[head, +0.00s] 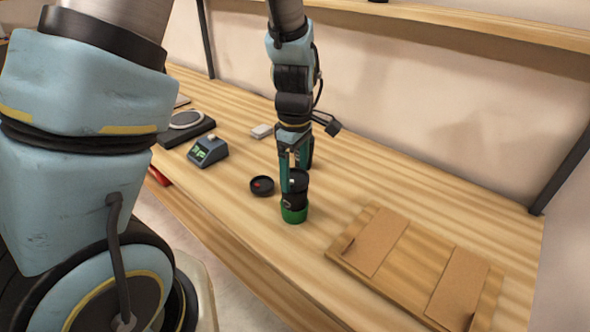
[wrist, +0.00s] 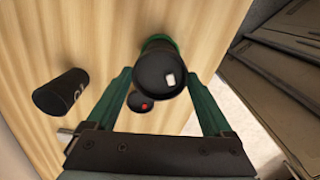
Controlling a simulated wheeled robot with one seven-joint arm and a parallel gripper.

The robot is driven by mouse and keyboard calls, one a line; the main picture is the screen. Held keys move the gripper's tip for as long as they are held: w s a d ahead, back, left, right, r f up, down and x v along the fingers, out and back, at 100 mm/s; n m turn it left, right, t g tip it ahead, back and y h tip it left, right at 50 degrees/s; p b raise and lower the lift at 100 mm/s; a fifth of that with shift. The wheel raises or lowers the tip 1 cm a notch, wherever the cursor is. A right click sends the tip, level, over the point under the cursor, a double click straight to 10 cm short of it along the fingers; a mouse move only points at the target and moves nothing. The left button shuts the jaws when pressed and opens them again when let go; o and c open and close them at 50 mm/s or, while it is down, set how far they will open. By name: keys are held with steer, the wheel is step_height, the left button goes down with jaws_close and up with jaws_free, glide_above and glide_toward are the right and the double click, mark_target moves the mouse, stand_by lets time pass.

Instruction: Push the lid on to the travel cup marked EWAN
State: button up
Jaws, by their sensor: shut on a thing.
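A black travel cup with a green base (head: 294,214) stands upright on the bench. Its green part also shows behind the lid in the wrist view (wrist: 158,41). My gripper (head: 296,182) is over this cup, fingers pointing down. In the wrist view my gripper (wrist: 160,78) is shut on a round black lid with a white tab (wrist: 152,78). The lid is over the cup's mouth; I cannot tell whether it is seated. A second black lid with a red tab (head: 262,185) lies on the bench to the left. A second black cup (wrist: 61,92) bears partly visible lettering. I cannot read EWAN anywhere.
A small device with a green screen (head: 208,151) and a dark flat plate unit (head: 187,128) stand at the left. A small white block (head: 262,131) lies behind. A wooden board with two brown panels (head: 395,290) lies at the right. The bench's far right is clear.

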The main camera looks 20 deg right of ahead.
steer(key=o, duration=1.1)
steer(key=shift+r, duration=0.15)
steer(key=shift+r+p, duration=3.4)
steer(key=shift+p, duration=0.05)
steer(key=shift+c, duration=0.3)
